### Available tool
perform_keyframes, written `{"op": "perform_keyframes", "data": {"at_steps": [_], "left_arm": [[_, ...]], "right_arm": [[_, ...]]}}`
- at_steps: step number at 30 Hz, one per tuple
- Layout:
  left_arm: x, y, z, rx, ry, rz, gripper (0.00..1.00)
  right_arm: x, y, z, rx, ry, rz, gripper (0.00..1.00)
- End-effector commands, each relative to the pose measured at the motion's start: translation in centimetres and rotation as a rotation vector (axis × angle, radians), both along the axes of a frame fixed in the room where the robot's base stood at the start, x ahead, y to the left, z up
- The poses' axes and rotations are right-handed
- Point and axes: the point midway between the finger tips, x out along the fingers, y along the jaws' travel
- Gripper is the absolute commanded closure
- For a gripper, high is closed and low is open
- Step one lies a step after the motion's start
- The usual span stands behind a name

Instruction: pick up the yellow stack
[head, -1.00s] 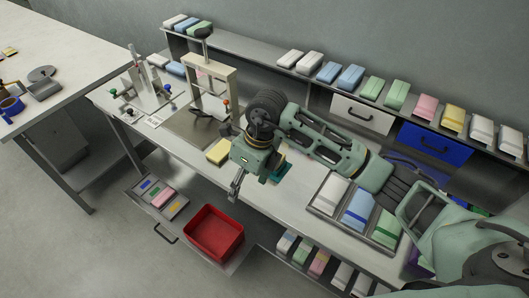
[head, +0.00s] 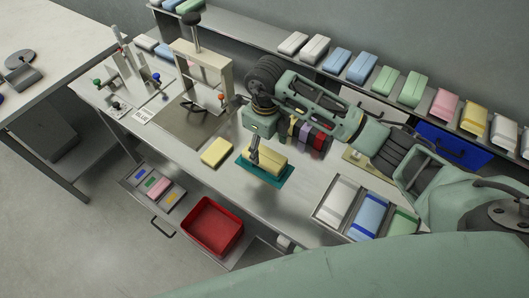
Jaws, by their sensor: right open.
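A yellow stack (head: 270,163) lies on a teal mat (head: 250,175) on the steel worktable. A smaller yellow block (head: 216,152) lies just left of the mat. My right gripper (head: 255,160) points down at the left part of the stack on the mat. It is open, and its near finger overlaps the stack in the picture. I cannot tell whether it touches the stack, and the far finger is hidden. Another yellow stack (head: 474,111) is on the back shelf among other colours. My left gripper is not in view.
A press-like frame (head: 203,62) stands on the table left of my right arm. Dark, purple and red items (head: 306,138) lie behind the arm. A tray of stacks (head: 318,212) is at the right. A red bin (head: 212,226) sits below the front edge.

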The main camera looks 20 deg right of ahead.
Motion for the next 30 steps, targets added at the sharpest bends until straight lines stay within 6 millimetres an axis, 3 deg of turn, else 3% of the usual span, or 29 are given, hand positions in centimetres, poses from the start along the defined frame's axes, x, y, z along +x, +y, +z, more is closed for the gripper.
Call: {"op": "perform_keyframes", "data": {"at_steps": [3, 8, 17, 30], "left_arm": [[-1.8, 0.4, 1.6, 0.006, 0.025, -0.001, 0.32], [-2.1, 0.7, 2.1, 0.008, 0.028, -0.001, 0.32], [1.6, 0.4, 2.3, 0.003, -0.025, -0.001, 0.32], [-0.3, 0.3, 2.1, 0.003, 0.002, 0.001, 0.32]], "right_arm": [[0.0, 0.2, -1.5, 0.0, 0.006, -0.002, 0.31], [0.2, 0.2, -3.7, 0.0, 0.003, -0.002, 0.31], [0.2, 0.2, -4.5, 0.0, 0.0, 0.0, 0.31], [0.3, 0.1, -4.4, 0.0, 0.0, 0.0, 0.69]]}}
